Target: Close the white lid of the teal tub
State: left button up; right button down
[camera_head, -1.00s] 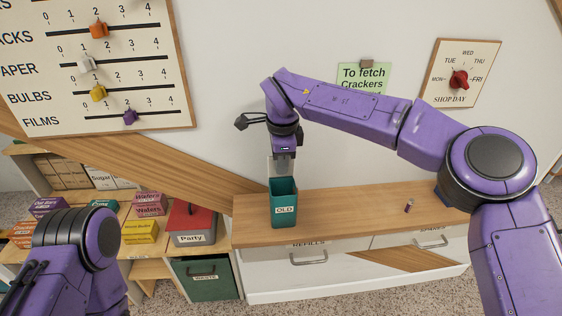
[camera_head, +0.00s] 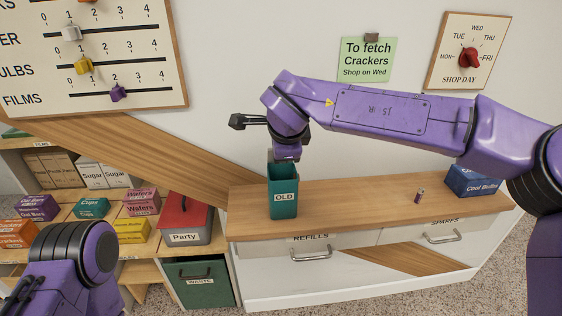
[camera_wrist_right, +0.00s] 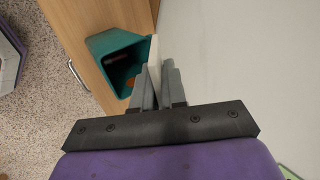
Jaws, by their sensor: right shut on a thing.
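The teal tub (camera_head: 284,205), labelled OLD, stands upright on the wooden counter against the wall. Its top is open in the right wrist view (camera_wrist_right: 95,45), where something orange shows inside. The white lid (camera_wrist_right: 154,62) stands up edge-on at the tub's wall side. My right gripper (camera_wrist_right: 156,80) is shut on the lid, with a grey finger on each side of it. In the head view my right gripper (camera_head: 286,158) is just above and behind the tub's rim, and the lid is hidden there. My left gripper is out of view.
A small battery-like cylinder (camera_head: 420,195) and a blue box (camera_head: 470,181) stand on the counter (camera_head: 350,200) to the right. A red-lidded Party box (camera_head: 185,220) is at the left. The counter between tub and cylinder is clear.

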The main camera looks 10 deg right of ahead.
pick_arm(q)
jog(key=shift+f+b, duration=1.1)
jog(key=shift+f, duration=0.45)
pick_arm(e)
jog(key=shift+s+f+t, duration=0.3)
jog(key=shift+s+t, duration=0.05)
jog(key=shift+t, duration=0.65)
